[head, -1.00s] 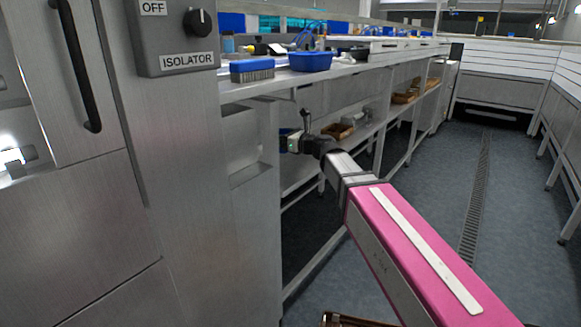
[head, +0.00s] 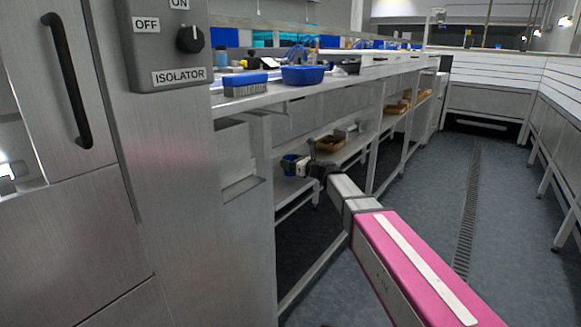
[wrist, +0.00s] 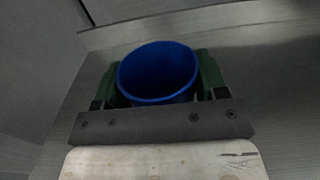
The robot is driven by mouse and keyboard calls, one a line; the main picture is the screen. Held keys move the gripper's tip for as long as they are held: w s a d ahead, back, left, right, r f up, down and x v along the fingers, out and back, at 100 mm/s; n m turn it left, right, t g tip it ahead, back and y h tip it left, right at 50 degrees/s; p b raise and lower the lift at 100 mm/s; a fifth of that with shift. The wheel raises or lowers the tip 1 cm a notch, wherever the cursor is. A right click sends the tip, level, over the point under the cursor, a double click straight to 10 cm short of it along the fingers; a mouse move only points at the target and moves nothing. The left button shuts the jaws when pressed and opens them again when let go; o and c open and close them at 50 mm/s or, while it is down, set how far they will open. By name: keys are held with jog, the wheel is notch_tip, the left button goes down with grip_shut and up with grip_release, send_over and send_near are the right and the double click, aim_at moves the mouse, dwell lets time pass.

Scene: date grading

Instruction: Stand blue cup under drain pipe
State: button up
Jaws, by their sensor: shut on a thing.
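The blue cup (wrist: 158,72) is between the green-padded fingers of my gripper (wrist: 160,85) in the wrist view, its open rim facing the camera and its inside dark. My gripper is shut on it. In the head view the blue cup (head: 290,164) shows small at the end of my arm, with my gripper (head: 297,167) beside it, at the lower shelf under the long bench. The cup looks roughly upright. I cannot tell whether it touches the shelf. I cannot make out a drain pipe in either view.
A steel cabinet with an isolator switch (head: 190,39) stands at the left. Brown trays (head: 331,144) sit on the lower shelf. The floor aisle (head: 440,235) at the right is clear.

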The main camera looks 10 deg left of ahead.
jog(key=shift+f, duration=0.8)
jog(key=shift+f, duration=0.15)
jog(key=o, duration=0.9)
jog(key=shift+s+d, duration=0.15)
jog(key=shift+d, duration=0.05)
jog(key=v, duration=1.1)
jog(key=shift+s+d, duration=0.1)
jog(key=shift+d, duration=0.15)
